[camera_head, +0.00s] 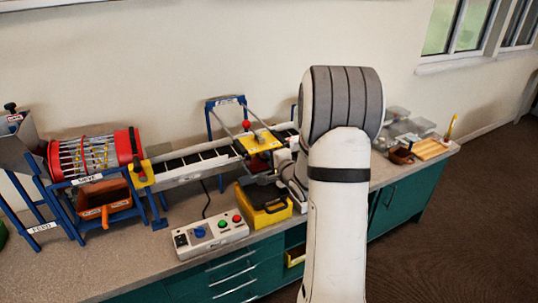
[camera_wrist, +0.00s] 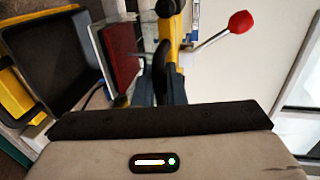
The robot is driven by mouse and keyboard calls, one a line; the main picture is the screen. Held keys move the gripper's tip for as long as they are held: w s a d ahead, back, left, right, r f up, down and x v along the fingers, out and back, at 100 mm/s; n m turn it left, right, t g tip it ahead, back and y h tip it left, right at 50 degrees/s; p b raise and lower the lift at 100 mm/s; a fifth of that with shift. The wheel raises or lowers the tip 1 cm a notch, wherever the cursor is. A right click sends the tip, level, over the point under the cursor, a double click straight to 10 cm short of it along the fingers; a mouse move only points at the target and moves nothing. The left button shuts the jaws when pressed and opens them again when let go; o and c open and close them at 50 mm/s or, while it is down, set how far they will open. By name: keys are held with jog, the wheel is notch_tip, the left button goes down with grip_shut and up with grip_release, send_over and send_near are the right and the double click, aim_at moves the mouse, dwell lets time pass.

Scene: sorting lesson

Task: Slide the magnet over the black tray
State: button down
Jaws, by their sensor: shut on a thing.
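In the wrist view a red-faced, pale-edged slab (camera_wrist: 120,55), which looks like the magnet, hangs just left of my fingers. The black tray (camera_wrist: 50,65) lies to its left and lower; in the head view it shows as a dark top in a yellow frame (camera_head: 268,211). My gripper (camera_wrist: 163,88) is shut on a black handle (camera_wrist: 162,60) beside the slab.
A red-knobbed lever (camera_wrist: 240,22) stands close to the right of my fingers. The conveyor (camera_head: 190,165) runs left to a red-ended drum (camera_head: 95,153). A button box (camera_head: 210,235) sits on the bench front. Clear bins (camera_head: 398,130) stand at right.

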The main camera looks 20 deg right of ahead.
jog(key=shift+s+f, duration=0.15)
jog(key=shift+s, duration=0.25)
jog(key=shift+a, duration=0.1)
jog(key=c, duration=2)
grip_release()
jog(key=shift+f, duration=0.1)
jog(key=o, duration=0.3)
jog(key=shift+s+r, duration=0.2)
jog(key=shift+s, duration=0.05)
jog(key=shift+o, duration=0.6)
jog(key=shift+w, duration=0.15)
jog(key=v, duration=0.8)
jog(key=shift+b, duration=0.3)
